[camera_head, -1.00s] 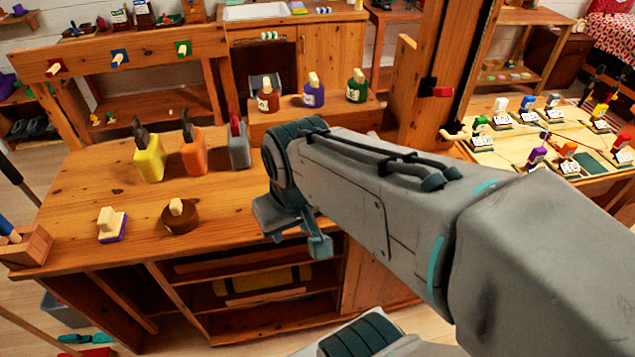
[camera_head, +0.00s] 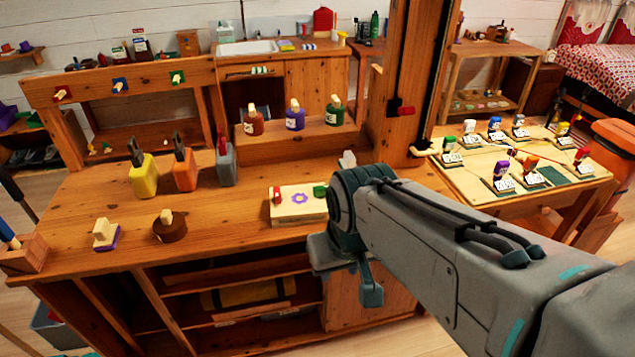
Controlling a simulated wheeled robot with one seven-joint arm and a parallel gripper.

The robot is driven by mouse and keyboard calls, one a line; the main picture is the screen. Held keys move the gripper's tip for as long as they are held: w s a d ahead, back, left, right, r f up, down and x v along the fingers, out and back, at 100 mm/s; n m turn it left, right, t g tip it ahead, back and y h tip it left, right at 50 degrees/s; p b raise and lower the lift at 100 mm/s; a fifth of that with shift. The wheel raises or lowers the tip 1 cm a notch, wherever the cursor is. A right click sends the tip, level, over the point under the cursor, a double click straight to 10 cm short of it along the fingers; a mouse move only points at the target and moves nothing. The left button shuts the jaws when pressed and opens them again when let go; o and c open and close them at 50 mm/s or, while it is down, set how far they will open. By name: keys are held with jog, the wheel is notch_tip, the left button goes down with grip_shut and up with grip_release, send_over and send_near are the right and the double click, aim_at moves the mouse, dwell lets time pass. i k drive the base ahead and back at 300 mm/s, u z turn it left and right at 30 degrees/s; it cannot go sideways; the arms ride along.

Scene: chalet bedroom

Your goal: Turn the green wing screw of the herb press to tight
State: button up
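The herb press (camera_head: 297,212) is a pale wooden board with a purple flower on its top, lying on the workbench left of my arm. Its green wing screw (camera_head: 320,190) stands at the right end, close to my arm. A red wing screw (camera_head: 277,195) stands at its left end. The right edge of the press is partly covered by my arm. My gripper (camera_head: 367,284) is at the grey end of the arm, at the bench's front edge, right of and apart from the press. Its fingers are not clear enough to tell open from shut.
Yellow (camera_head: 143,180), orange (camera_head: 184,176) and grey (camera_head: 226,165) blocks with handles stand left on the bench (camera_head: 130,270). Jars stand on a raised shelf behind. A thick wooden post (camera_head: 405,80) rises behind my arm. A table (camera_head: 480,180) with small figures is at right.

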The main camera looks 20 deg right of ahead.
aim_at(319, 192)
jog(key=z, duration=0.1)
jog(key=i, duration=1)
jog(key=z, duration=0.05)
jog(key=k, duration=1)
jog(key=u, duration=0.85)
jog(key=i, duration=0.8)
jog(key=z, duration=1.4)
